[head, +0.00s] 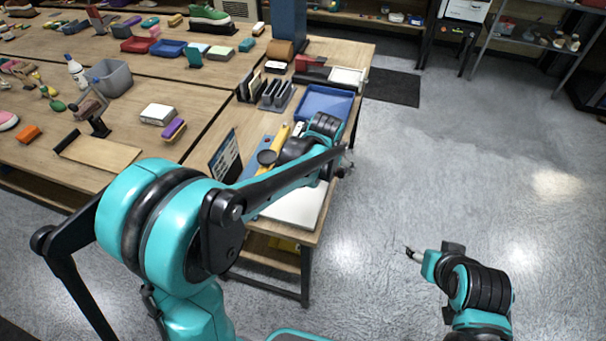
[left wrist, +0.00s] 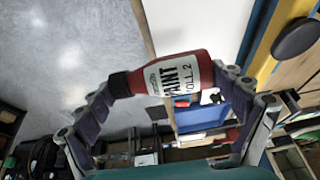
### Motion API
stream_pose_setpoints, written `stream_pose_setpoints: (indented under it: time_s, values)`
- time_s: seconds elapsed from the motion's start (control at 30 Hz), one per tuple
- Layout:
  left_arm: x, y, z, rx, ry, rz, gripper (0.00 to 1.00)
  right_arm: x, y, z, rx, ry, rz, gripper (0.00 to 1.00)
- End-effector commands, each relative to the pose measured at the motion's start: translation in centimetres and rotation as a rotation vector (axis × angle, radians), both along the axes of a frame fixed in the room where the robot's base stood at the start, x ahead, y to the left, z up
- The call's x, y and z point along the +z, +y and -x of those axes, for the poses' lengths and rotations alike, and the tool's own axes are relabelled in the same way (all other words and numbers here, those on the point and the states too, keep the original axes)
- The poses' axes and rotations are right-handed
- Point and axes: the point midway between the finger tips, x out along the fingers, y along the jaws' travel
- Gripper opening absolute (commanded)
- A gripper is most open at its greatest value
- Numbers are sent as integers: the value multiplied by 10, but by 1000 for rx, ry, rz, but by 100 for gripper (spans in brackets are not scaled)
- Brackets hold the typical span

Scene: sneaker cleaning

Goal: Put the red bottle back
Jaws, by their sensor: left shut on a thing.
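The red bottle (left wrist: 200,72) has a black cap and a white label reading PAINT. In the left wrist view it lies across between the fingers of my left gripper (left wrist: 172,82), one finger at the cap end and one at the base end. The gripper is shut on it. In the head view my left gripper (head: 342,166) is over the right edge of the wooden table (head: 228,122), mostly hidden behind my arm, and I cannot make out the bottle there. My right gripper (head: 415,254) is over the floor, away from the table; its jaw state is unclear.
A blue tray (head: 338,104) and a white board (head: 299,208) lie near the table's right edge. A yellow tool (head: 280,137) lies close to my left arm. A grey bin (head: 116,78) stands farther left. Grey floor (head: 460,160) to the right is open.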

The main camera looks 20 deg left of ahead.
Motion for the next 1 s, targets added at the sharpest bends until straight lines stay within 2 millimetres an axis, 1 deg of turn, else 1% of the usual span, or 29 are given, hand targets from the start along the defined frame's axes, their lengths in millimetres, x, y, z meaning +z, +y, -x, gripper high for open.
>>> stream_pose_setpoints:
  time_s: [0.03,0.2,0.3,0.4,0.57,0.8,1.0]
  values:
    - [-12,14,-5,8,0,0,58,-8,0,0,0,0,0,53]
    - [-36,52,-18,6,0,0,58,-21,0,0,0,0,0,53]
    - [-46,68,-24,4,0,1,58,-27,0,0,0,0,0,53]
    - [-52,79,-28,2,0,0,58,-29,0,0,0,0,0,53]
    - [-59,83,-29,1,0,0,58,-32,0,0,0,0,0,53]
    - [-93,82,-29,1,0,0,58,-49,0,0,0,0,0,53]
    - [-93,82,-29,1,0,0,58,-47,0,0,0,0,0,53]
